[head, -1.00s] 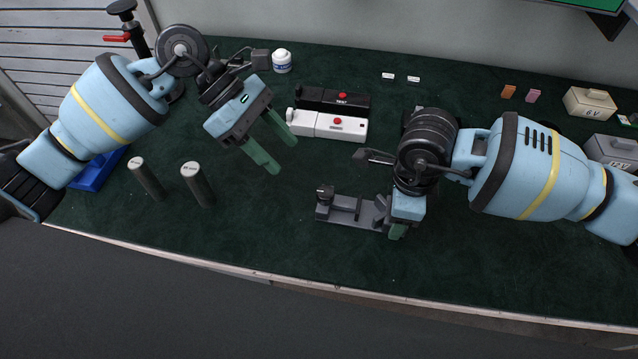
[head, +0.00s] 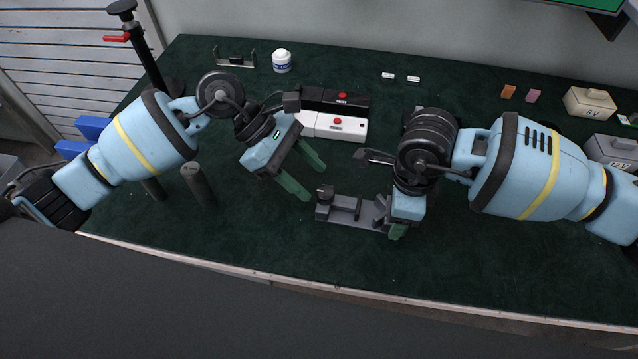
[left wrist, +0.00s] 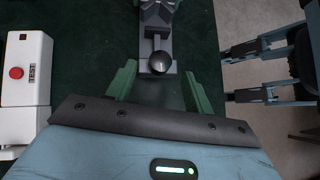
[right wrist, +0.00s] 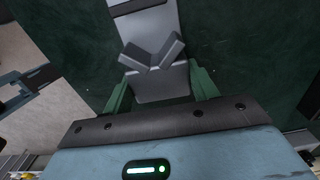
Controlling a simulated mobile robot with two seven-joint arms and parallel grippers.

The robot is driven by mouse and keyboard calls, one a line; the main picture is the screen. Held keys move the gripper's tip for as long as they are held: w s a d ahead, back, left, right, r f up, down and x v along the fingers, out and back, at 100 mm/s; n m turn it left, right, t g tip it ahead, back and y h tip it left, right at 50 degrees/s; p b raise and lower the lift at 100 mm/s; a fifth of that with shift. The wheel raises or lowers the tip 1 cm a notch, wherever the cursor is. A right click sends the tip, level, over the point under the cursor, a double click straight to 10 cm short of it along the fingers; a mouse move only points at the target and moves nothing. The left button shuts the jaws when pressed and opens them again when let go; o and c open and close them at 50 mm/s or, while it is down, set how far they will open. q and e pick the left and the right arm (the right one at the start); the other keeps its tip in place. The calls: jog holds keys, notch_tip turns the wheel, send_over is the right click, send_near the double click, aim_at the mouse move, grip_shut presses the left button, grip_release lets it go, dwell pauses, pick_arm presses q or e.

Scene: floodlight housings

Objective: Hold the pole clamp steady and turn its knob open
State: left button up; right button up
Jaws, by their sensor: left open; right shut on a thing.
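The grey pole clamp (head: 347,212) lies on the green mat in front of my right gripper, with a V-shaped jaw and a dark knob (head: 325,193) at its left end. My right gripper (head: 397,228) is shut on the clamp's right end; the right wrist view shows the clamp body (right wrist: 160,83) between its green fingers. My left gripper (head: 307,180) is open and empty, up and to the left of the knob. In the left wrist view the round knob (left wrist: 160,62) shows between and beyond the left fingers, not touched by them as far as I can tell.
Behind the clamp stand a white box (head: 340,127) and a black box (head: 325,97), each with a red button. A dark cylinder (head: 198,186) stands beside my left arm; another is partly hidden by it. The mat's front edge runs below the clamp. A white jar (head: 281,61) stands behind.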

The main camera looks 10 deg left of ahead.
aim_at(323, 191)
pick_arm(q)
jog(key=shift+x, duration=1.85)
jog(key=shift+c, duration=0.3)
jog(key=c, duration=0.9)
